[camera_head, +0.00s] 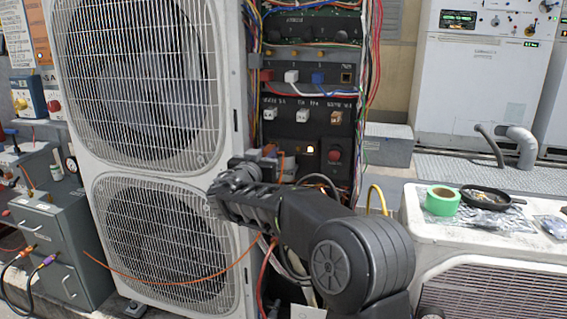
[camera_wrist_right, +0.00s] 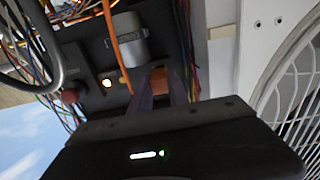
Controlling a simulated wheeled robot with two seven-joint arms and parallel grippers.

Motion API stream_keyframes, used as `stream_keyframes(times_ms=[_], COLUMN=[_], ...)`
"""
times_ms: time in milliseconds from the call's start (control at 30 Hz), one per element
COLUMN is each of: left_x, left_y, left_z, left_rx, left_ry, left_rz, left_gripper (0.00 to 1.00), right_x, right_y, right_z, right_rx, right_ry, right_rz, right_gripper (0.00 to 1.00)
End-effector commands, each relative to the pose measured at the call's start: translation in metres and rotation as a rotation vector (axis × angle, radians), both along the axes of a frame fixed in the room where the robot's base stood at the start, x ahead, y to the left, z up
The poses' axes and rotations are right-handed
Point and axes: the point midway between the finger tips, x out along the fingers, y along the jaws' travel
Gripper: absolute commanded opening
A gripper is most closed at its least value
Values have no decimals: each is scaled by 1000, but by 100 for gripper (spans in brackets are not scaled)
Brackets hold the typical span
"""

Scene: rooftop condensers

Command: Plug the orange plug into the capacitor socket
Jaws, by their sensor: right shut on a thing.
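My right gripper (camera_wrist_right: 160,95) is shut on the orange plug (camera_wrist_right: 158,80), whose orange body shows between the two fingers in the right wrist view. In the head view a small bit of orange (camera_head: 270,150) shows beside the gripper (camera_head: 266,158), in front of the control panel. A grey cylinder (camera_wrist_right: 128,40), which looks like the capacitor, stands against the panel close to the fingers, with an orange cable running past it. The socket opening is hidden, so I cannot tell whether the plug touches it. My left gripper is not in view.
The black control panel (camera_head: 300,115) has bundles of coloured wires down both sides. The fan unit (camera_head: 140,90) stands close at the left. Green tape (camera_head: 441,200) and a black dish (camera_head: 486,197) lie on a white unit at the right. An orange cable (camera_head: 165,283) hangs below.

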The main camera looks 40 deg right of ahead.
Motion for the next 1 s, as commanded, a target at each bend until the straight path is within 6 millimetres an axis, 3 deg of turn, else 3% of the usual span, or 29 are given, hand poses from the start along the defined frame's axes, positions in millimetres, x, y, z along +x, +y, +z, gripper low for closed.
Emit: stream_keyframes(times_ms=[1000], left_x=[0], left_y=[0], left_z=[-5], left_rx=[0], left_ry=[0], left_rz=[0], left_gripper=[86], right_x=[4], right_y=[-5], right_z=[-1], right_rx=[-1], right_ry=[1], right_rz=[1], right_gripper=[0])
